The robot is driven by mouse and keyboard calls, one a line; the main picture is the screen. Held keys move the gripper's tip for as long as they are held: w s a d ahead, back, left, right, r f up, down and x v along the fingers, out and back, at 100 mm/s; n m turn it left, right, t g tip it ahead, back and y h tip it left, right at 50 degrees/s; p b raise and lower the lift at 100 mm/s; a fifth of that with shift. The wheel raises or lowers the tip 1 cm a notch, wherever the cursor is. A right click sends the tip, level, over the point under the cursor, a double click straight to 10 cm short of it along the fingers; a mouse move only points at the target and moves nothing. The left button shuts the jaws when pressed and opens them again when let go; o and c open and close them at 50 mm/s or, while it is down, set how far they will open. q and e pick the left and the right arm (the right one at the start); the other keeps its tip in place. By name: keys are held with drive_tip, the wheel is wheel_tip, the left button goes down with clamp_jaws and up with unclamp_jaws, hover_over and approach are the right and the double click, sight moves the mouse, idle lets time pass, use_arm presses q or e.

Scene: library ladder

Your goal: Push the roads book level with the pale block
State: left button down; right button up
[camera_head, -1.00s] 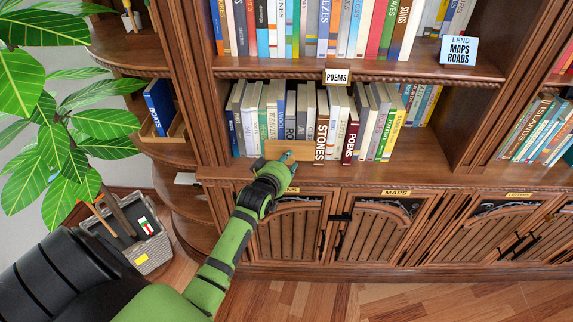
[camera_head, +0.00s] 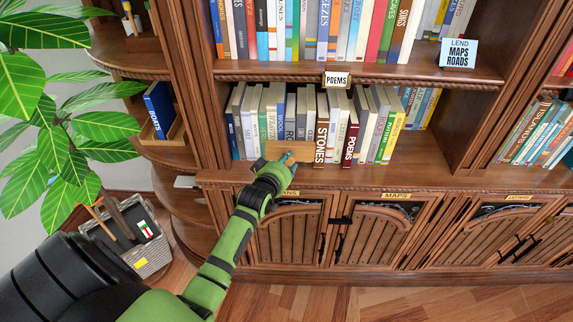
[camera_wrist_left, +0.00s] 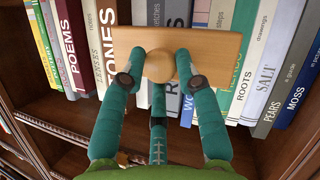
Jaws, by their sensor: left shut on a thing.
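A pale wooden block (camera_head: 302,151) with a round knob stands upright against the book spines on the lower open shelf. In the left wrist view the block (camera_wrist_left: 215,50) spans several spines, and its knob (camera_wrist_left: 160,66) is between my fingers. My left gripper (camera_wrist_left: 160,62) is shut on this knob; in the head view the gripper (camera_head: 284,161) is at the shelf's front edge. My right gripper is not in view.
The STONES book (camera_head: 321,130) and POEMS book (camera_head: 350,140) stand right of the block and jut forward. A POEMS label (camera_head: 337,79) hangs above. A LEND card (camera_head: 459,52) stands on the upper shelf. The lower shelf's right end (camera_head: 440,160) is bare.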

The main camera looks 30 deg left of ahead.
use_arm(q)
drive_tip(key=shift+w+a+b, duration=0.35)
drive_tip(key=shift+w+a, duration=0.2)
drive_tip(key=shift+w, duration=0.35)
drive_tip(key=shift+w+a+r, duration=0.1)
drive_tip(key=shift+w, duration=0.05)
drive_tip(key=shift+r, duration=0.1)
drive_tip(key=shift+s+d+p, duration=0.3)
drive_tip(key=shift+s+p, duration=0.2)
drive_tip(key=shift+p, duration=0.25)
drive_tip(key=shift+s+d+p, duration=0.65)
drive_tip(key=shift+s+p, duration=0.05)
drive_tip(key=shift+s, duration=0.3)
drive_tip(key=shift+s+d+p, duration=0.35)
drive_tip(key=shift+s+p, duration=0.1)
drive_tip(key=shift+s, duration=0.1)
drive_tip(key=shift+s+d+p, duration=0.3)
drive_tip(key=shift+s+p, duration=0.1)
drive_tip(key=shift+s, duration=0.1)
drive_tip(key=shift+s+d, duration=0.2)
drive_tip(key=shift+s, duration=0.2)
drive_tip(key=shift+f, duration=0.2)
